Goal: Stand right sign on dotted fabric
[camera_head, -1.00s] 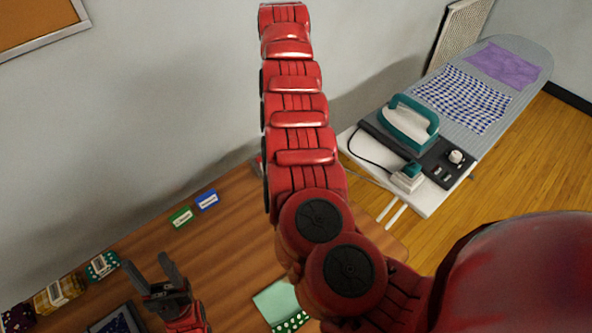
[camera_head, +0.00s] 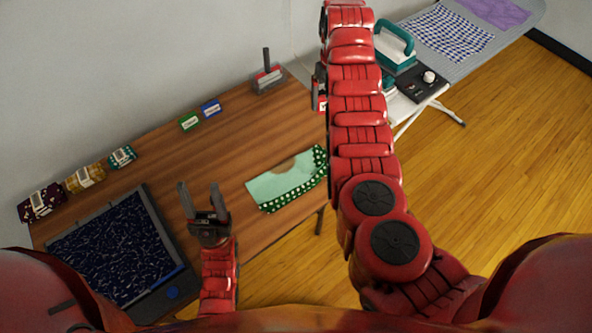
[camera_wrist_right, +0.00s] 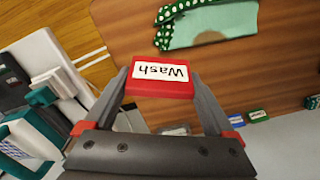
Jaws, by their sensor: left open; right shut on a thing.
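A red sign reading "Wash" (camera_wrist_right: 160,91) is clamped between the fingers of my right gripper (camera_wrist_right: 160,74) in the right wrist view, its lettering upside down there. In the head view the sign (camera_head: 322,104) peeks out beside my right arm, which hides most of that gripper. A mint cloth (camera_head: 273,184) with a green, white-dotted part (camera_head: 318,160) lies on the table's right side; the dotted part also shows in the wrist view (camera_wrist_right: 247,18). The sign is apart from the cloth. My left gripper (camera_head: 199,190) is open and empty over the table's front.
A green sign (camera_head: 189,122) and a blue sign (camera_head: 210,108) stand near the back edge. Labelled fabric bundles, including a teal dotted one (camera_head: 122,157), line the left.

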